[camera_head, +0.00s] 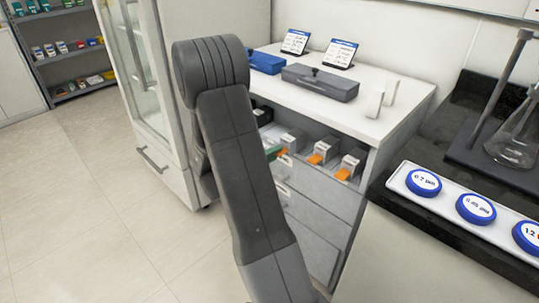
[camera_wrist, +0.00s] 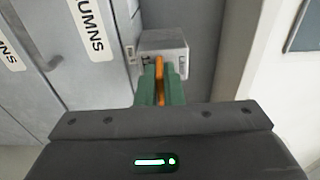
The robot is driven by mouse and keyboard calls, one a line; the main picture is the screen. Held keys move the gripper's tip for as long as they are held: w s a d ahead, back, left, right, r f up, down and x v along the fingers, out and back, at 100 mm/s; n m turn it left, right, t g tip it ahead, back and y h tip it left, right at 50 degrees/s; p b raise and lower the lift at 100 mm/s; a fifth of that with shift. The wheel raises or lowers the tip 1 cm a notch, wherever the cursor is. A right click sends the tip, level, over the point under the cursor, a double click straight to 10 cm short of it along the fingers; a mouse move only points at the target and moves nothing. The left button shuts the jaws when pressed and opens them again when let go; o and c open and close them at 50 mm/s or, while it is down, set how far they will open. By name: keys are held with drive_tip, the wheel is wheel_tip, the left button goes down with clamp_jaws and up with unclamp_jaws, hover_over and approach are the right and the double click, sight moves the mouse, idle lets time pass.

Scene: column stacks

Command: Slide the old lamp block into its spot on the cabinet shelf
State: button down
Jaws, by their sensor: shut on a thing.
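In the wrist view, the green fingers of my gripper (camera_wrist: 160,88) are shut on the orange tab (camera_wrist: 160,66) of a grey block (camera_wrist: 165,40), which I take as the old lamp block. The block sits beyond the fingertips, beside grey drawer fronts. In the head view, my arm hides most of the gripper; a bit of green shows at the open shelf. The cabinet (camera_head: 400,112) has a white top and an open shelf holding grey blocks with orange tabs, such as the middle one (camera_head: 325,144) and the right one (camera_head: 353,160). I cannot tell which spot is the block's own.
Labelled drawers (camera_head: 312,217) lie under the shelf. A grey case (camera_head: 320,83), a blue box (camera_head: 265,63) and two small signs stand on the cabinet top. A dark counter at right holds a white tray with blue-rimmed discs (camera_head: 476,208) and a flask (camera_head: 514,150). Floor at left is clear.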

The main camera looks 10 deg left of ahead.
drive_tip(key=shift+p+x, duration=0.6)
drive_tip(key=shift+x, duration=1.5)
drive_tip(key=shift+a+f+b, duration=0.1)
drive_tip(key=shift+f+b, duration=0.15)
drive_tip(key=shift+b, duration=0.35)
drive_tip(key=c, duration=1.5)
unclamp_jaws()
drive_tip(key=v, duration=1.3)
drive_tip(key=shift+s+a+p, duration=0.25)
drive_tip(key=shift+s+p, duration=0.05)
drive_tip(key=shift+s, duration=0.05)
